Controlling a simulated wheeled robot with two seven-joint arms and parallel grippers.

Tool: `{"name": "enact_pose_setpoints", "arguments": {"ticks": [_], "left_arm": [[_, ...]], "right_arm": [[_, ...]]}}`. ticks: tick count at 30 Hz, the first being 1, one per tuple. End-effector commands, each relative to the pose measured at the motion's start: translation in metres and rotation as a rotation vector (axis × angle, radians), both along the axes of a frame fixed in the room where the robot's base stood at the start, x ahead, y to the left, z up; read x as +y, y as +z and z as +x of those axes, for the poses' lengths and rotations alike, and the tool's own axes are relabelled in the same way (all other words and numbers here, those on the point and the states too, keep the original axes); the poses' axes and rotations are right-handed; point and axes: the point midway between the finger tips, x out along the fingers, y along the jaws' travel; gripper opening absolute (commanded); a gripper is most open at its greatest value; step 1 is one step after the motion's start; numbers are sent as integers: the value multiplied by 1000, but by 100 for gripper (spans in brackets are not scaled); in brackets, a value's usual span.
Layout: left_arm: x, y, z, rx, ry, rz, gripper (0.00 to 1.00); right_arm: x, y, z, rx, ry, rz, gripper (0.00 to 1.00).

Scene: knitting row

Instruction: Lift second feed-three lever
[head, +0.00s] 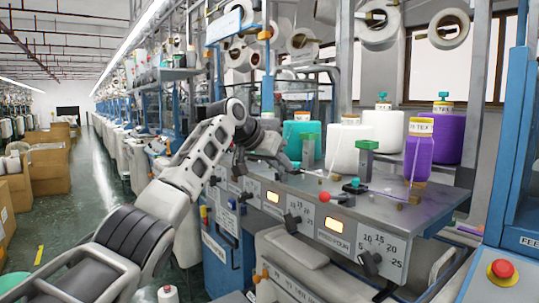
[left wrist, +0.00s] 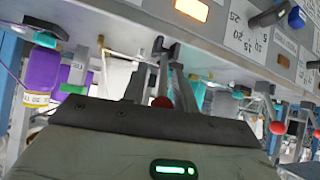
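My left gripper (head: 292,167) hangs over the far part of the grey machine top in the head view. A lever with a red ball knob (head: 325,197) stands on the front edge, nearer and right of the gripper. In the left wrist view, my left gripper's two fingers (left wrist: 160,88) are apart, with a red ball knob (left wrist: 162,102) showing in the gap between them. I cannot tell whether they touch it, or whether it is the same knob. More red knobs (left wrist: 277,128) show at right. The feed-three label is not readable. My right gripper is not in view.
Purple (head: 449,135), white (head: 383,131) and teal (head: 298,139) yarn cones stand behind the levers. A red emergency button (head: 502,270) sits at right.

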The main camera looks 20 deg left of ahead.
Motion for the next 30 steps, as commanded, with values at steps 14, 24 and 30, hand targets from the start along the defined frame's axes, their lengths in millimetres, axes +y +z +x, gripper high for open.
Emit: {"name": "enact_pose_setpoints", "arguments": {"ticks": [14,24,30], "left_arm": [[29,58,-69,-7,1,0,29],[45,94,-110,-3,2,-1,29],[47,99,-115,-3,2,0,29]], "right_arm": [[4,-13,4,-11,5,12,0],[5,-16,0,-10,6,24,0],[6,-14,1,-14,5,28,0]]}}
